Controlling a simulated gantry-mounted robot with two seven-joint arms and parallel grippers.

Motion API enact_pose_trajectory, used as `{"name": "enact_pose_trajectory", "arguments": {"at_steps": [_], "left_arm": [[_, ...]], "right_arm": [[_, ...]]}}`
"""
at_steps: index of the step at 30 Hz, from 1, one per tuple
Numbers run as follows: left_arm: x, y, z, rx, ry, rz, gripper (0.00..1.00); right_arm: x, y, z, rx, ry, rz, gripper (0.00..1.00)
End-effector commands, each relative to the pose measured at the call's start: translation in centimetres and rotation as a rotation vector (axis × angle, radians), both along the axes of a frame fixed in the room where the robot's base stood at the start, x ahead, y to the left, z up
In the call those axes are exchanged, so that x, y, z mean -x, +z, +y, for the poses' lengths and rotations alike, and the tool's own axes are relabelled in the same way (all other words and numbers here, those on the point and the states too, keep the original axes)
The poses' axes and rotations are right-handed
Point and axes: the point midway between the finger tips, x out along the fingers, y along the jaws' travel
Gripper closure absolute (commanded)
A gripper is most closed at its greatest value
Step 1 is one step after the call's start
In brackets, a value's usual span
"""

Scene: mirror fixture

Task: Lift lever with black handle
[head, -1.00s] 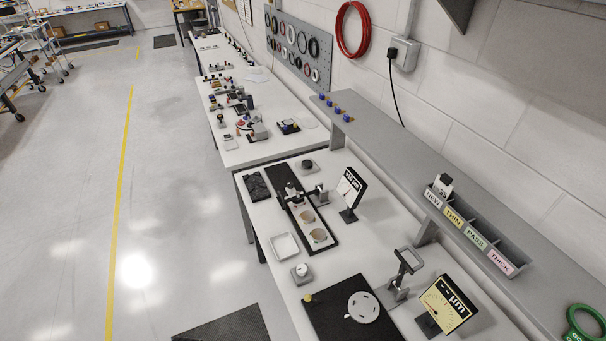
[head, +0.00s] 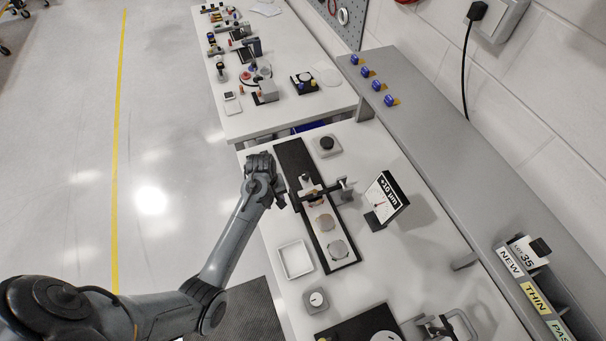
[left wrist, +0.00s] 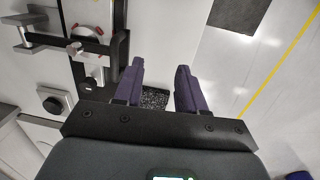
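The gauge fixture (head: 344,188) stands on the long black base plate (head: 338,259). A dark lever arm (head: 313,195) reaches left from it over the plate. Its handle is too small to tell apart clearly. It also shows as a dark bar in the left wrist view (left wrist: 92,44). My left gripper (left wrist: 158,78) is open and empty, its two purple-grey fingers apart. In the head view, my left gripper (head: 280,203) is just left of the base plate, beside the lever end. Contact between them does not show in the left wrist view. My right gripper is not in view.
Round discs (head: 326,222) lie on the base plate. A round black knob on a grey block (head: 326,145) is behind. A speckled dark pad (left wrist: 155,98) shows between my fingers.

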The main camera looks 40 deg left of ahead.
Motion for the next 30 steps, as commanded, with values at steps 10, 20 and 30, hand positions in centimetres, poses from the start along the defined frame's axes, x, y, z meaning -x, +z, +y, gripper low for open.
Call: {"name": "enact_pose_trajectory", "arguments": {"at_steps": [10,20,30], "left_arm": [[-5.7,4.8,-0.2,0.014,0.009,-0.118,0.6],[-6.6,0.9,-0.7,0.016,0.008,-0.121,0.6],[-7.4,-3.9,-1.2,0.014,0.008,-0.122,0.6]], "right_arm": [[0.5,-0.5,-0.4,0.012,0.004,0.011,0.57],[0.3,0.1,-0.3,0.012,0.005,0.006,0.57],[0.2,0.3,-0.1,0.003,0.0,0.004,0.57]]}}
